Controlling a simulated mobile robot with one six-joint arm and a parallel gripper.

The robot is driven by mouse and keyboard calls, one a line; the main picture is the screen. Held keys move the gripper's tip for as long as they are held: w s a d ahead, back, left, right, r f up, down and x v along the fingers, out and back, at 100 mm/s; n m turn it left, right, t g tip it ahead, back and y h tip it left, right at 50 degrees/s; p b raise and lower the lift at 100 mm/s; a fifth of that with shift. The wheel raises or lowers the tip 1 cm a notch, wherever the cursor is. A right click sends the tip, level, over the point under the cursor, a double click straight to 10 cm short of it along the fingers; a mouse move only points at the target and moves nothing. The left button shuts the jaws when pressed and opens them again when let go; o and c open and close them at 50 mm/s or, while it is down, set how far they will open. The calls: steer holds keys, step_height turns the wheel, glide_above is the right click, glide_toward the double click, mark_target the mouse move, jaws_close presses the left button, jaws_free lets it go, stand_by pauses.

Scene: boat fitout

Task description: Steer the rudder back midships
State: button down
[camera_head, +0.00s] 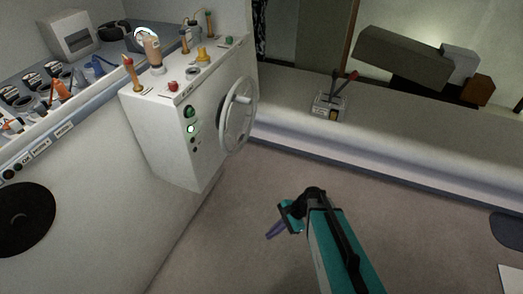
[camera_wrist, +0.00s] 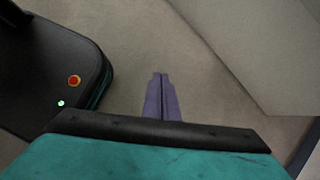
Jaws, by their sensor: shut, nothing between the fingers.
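A grey steering wheel (camera_head: 238,115) is mounted on the right side of a white console (camera_head: 165,140) in the head view. My gripper (camera_head: 270,236) is below and to the right of the wheel, over the bare floor and apart from it. In the wrist view its purple fingers (camera_wrist: 161,82) are together with nothing between them. The rudder itself does not show, and I cannot tell the wheel's angle. A green light (camera_head: 190,129) glows on the console front.
Small tools and knobs stand on the console top. A throttle box with levers (camera_head: 329,106) sits on the long grey ledge (camera_head: 420,130). A cluttered counter is at the left, with a black disc (camera_head: 22,218) below it. The brown floor (camera_head: 235,200) around my gripper is clear.

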steer(key=s+d+f+n+g+h, duration=0.2)
steer(key=s+d+f+n, duration=0.3)
steer(key=s, duration=0.5)
steer(key=s+d+f+n+g+h+b, duration=0.1)
steer(key=s+d+f+n+h, duration=0.3)
steer(key=s+n, duration=0.5)
steer(key=shift+s+d+f+n+g+h, duration=0.4)
steer(key=shift+s+h, duration=0.3)
steer(key=shift+s, duration=0.35)
steer(key=shift+a, duration=0.2)
